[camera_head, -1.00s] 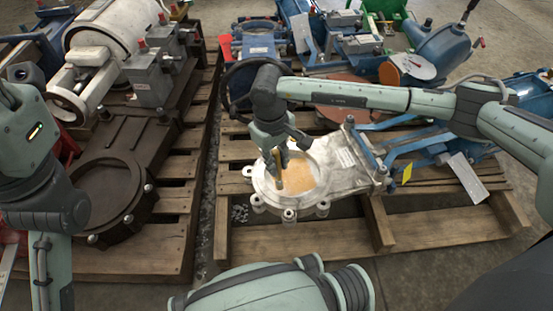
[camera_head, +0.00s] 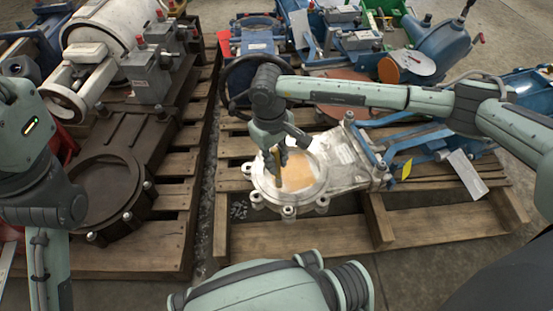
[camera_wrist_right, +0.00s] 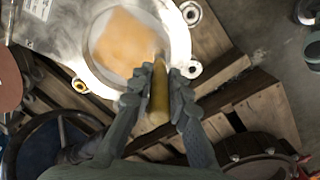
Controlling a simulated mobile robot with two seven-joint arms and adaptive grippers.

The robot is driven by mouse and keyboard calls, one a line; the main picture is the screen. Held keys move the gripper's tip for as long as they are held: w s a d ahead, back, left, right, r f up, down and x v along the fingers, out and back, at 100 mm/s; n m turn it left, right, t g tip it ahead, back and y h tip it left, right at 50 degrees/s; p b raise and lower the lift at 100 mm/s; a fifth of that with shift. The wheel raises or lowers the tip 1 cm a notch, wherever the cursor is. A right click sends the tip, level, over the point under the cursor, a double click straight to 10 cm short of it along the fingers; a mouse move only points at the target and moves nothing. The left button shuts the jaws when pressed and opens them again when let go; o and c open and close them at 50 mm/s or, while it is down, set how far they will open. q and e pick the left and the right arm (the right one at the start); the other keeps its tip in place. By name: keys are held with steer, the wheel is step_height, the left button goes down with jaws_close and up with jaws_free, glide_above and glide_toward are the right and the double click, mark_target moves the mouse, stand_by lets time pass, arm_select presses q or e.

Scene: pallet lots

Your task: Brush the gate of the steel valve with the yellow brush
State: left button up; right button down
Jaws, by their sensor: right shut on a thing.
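The steel valve (camera_head: 345,165) lies flat on a wooden pallet in the middle of the head view. Its round ring surrounds a pale gate (camera_head: 298,188) with an orange-tan patch (camera_head: 302,170). The gate also shows at the top of the right wrist view (camera_wrist_right: 95,60). My right gripper (camera_head: 276,160) is above the left part of the ring, shut on the yellow brush (camera_wrist_right: 158,97). The brush points down toward the gate's left side; its tip is blurred, and I cannot tell if it touches. My left arm shows at the left edge, but its gripper is out of view.
A dark valve (camera_head: 105,185) lies on the left pallet (camera_head: 150,255). A black handwheel (camera_head: 240,85) and blue valves (camera_head: 440,50) stand behind the steel valve. Blue frame parts (camera_head: 400,150) adjoin its right end. The front slats (camera_head: 300,240) of its pallet are bare.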

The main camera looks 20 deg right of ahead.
steer(key=shift+f, duration=0.8)
steer(key=shift+d, duration=0.1)
steer(key=shift+s+d, duration=0.2)
steer(key=shift+d, duration=0.75)
stand_by(0.3)
step_height(320, 180, up, 6)
steer(key=p, duration=0.3)
steer(key=shift+a, duration=0.25)
